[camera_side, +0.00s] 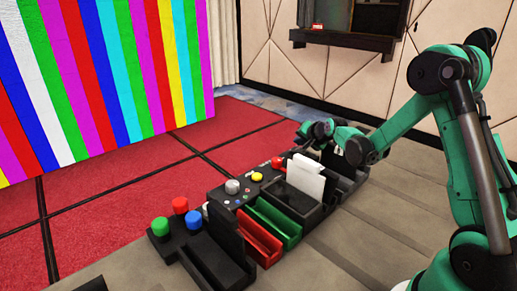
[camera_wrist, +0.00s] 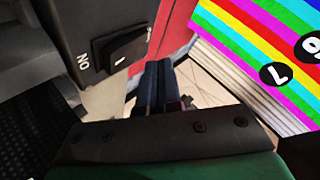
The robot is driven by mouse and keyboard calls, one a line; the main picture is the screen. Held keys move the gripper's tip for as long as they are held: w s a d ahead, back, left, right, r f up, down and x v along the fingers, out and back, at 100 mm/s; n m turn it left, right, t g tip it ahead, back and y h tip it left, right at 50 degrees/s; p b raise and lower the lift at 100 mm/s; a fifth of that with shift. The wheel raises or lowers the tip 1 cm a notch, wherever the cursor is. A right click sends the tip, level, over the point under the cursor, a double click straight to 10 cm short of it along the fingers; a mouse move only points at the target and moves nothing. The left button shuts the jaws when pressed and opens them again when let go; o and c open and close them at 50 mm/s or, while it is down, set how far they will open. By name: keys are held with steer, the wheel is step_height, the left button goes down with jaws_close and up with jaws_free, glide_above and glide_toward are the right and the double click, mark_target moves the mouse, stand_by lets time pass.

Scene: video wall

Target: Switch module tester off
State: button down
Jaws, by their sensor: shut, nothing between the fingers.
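In the wrist view, a black rocker switch (camera_wrist: 122,46) sits on a dark panel (camera_wrist: 75,15), with "ON" lettering beside its left end. I take this panel to be part of the module tester. My gripper (camera_wrist: 160,68) is shut and empty, its fingers just right of and below the switch. Whether they touch the panel cannot be told. In the side view my gripper (camera_side: 308,128) is at the far end of the row of black units, and the switch is not visible there. Which position the rocker is in is unclear.
A white block (camera_side: 306,178) stands in a black holder. Nearer are a green tray (camera_side: 274,222), a red tray (camera_side: 259,242) and a box with red, green and blue buttons (camera_side: 180,206). A striped video wall (camera_side: 110,75) stands left. The red floor (camera_side: 120,180) between is clear.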

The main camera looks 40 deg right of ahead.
steer(key=shift+s, duration=0.1)
steer(key=shift+s+r, duration=0.15)
steer(key=shift+r, duration=1.1)
steer(key=shift+s+r, duration=0.15)
steer(key=shift+r, duration=1.1)
